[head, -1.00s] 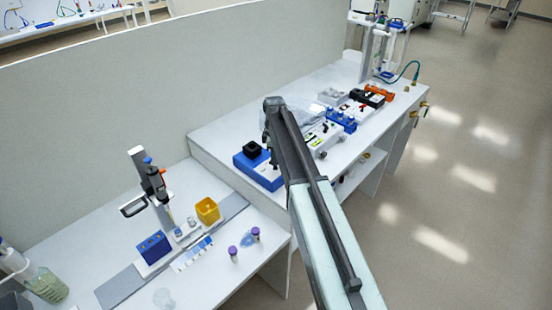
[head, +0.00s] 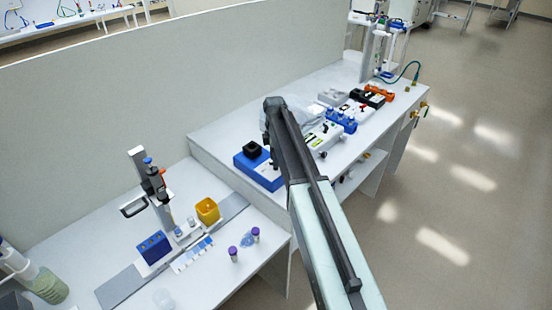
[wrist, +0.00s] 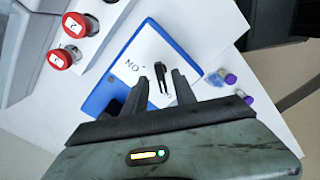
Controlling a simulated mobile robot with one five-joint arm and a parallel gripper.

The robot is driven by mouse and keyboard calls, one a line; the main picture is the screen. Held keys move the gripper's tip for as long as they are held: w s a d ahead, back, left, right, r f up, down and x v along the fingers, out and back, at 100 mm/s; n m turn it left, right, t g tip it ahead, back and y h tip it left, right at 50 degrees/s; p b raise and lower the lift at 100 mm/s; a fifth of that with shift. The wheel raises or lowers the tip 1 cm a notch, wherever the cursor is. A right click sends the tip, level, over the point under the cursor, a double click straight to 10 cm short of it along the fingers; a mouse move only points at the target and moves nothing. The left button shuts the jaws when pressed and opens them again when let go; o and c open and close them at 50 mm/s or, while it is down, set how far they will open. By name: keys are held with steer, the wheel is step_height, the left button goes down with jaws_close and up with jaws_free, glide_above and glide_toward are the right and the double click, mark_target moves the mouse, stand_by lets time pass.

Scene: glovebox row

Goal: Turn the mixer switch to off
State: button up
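The mixer is a blue box with a white top panel, and its blue edge (head: 262,179) shows below the end of my arm in the head view. In the wrist view its blue border (wrist: 95,101) frames the white panel. A black lever switch (wrist: 162,73) stands on the panel, with an upside-down "ON" label to its left. My gripper (wrist: 160,80) is open, its two dark fingers on either side of the switch. I cannot tell whether either finger touches it. The lower part of the panel is hidden by the gripper.
Two red knobs (wrist: 67,56) on a white device lie at upper left in the wrist view. Purple-capped vials (head: 233,252) and a yellow bin (head: 207,210) stand on the lower bench. Blue-capped bottles (head: 341,121) stand behind the arm. A grey partition (head: 120,110) runs along the back.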

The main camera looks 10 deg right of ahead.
step_height(320, 180, up, 8)
steer(key=p, duration=0.8)
steer(key=shift+f, duration=0.1)
steer(key=f+b, duration=0.2)
steer(key=b, duration=0.1)
steer(key=shift+s+f, duration=0.25)
steer(key=shift+f, duration=0.15)
steer(key=s+f+m+b, duration=0.3)
steer(key=s+m, duration=0.6)
steer(key=s, duration=0.4)
steer(key=s+f+m+b, duration=0.4)
steer(key=s+m, duration=0.5)
steer(key=s, duration=0.5)
steer(key=shift+d, duration=0.3)
steer(key=shift+f, duration=0.1)
